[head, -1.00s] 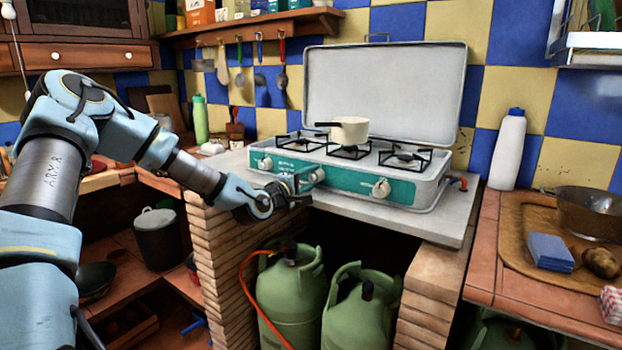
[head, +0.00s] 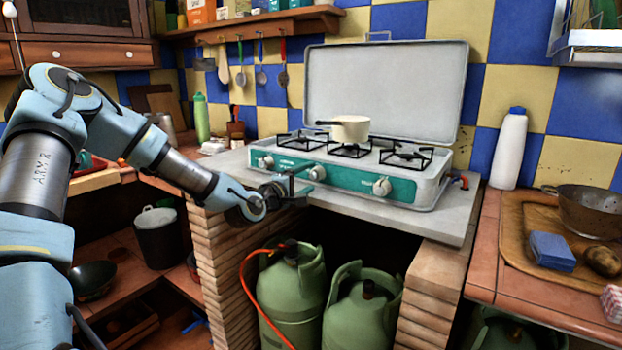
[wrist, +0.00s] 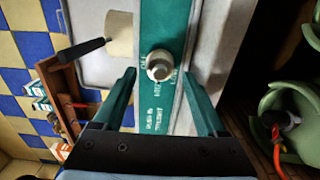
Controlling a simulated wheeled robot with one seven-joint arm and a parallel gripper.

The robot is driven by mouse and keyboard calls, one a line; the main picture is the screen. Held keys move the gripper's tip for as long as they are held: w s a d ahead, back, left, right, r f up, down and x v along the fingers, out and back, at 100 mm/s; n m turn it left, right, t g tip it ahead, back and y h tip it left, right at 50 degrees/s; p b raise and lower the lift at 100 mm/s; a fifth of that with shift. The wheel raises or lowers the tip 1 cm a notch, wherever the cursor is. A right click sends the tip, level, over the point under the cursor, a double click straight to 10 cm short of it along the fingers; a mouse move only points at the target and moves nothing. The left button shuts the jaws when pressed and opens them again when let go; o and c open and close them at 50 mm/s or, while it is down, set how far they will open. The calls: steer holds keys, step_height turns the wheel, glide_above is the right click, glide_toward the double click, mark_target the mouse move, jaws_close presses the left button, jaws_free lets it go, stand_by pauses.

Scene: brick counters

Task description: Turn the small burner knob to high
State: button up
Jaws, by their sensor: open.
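The camp stove (head: 345,182) has a teal front panel with three pale round knobs: left (head: 265,162), middle (head: 317,173) and right (head: 382,187). I cannot tell from a label which one is the small burner knob. My gripper (head: 300,184) is open and empty in front of the panel, just left of the middle knob. In the wrist view one knob (wrist: 160,66), seemingly the middle one, lies ahead between the two teal fingers of my gripper (wrist: 160,76), with a gap on each side. Printed marks surround that knob.
A cream saucepan (head: 350,129) stands on the middle burner, its dark handle pointing left. The stove lid (head: 385,90) is raised. Green gas bottles (head: 290,300) stand below the counter (head: 440,228). The space in front of the panel's right half is clear.

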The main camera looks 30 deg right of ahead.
steer(key=v, duration=0.8)
steer(key=shift+a, duration=0.25)
steer(key=shift+s, duration=0.1)
steer(key=s+a+f+m+g+y+p, duration=0.25)
steer(key=a+y, duration=0.35)
steer(key=a, duration=0.4)
steer(key=s+a+f+m+g+y+p, duration=0.15)
steer(key=a+f+m+y, duration=0.35)
steer(key=a, duration=0.5)
steer(key=s+a+r+g+y+p, duration=0.1)
steer(key=s+a+r+y+p, duration=0.1)
steer(key=s+a+r, duration=0.2)
steer(key=s+a+r+g+y+p, duration=0.1)
steer(key=s+a+r, duration=0.4)
steer(key=a, duration=0.6)
steer(key=shift+s+g+y+p, duration=0.35)
steer(key=shift+s+g+y, duration=0.25)
steer(key=shift+s+y, duration=0.25)
steer(key=shift+r+n, duration=0.15)
steer(key=shift+n, duration=0.1)
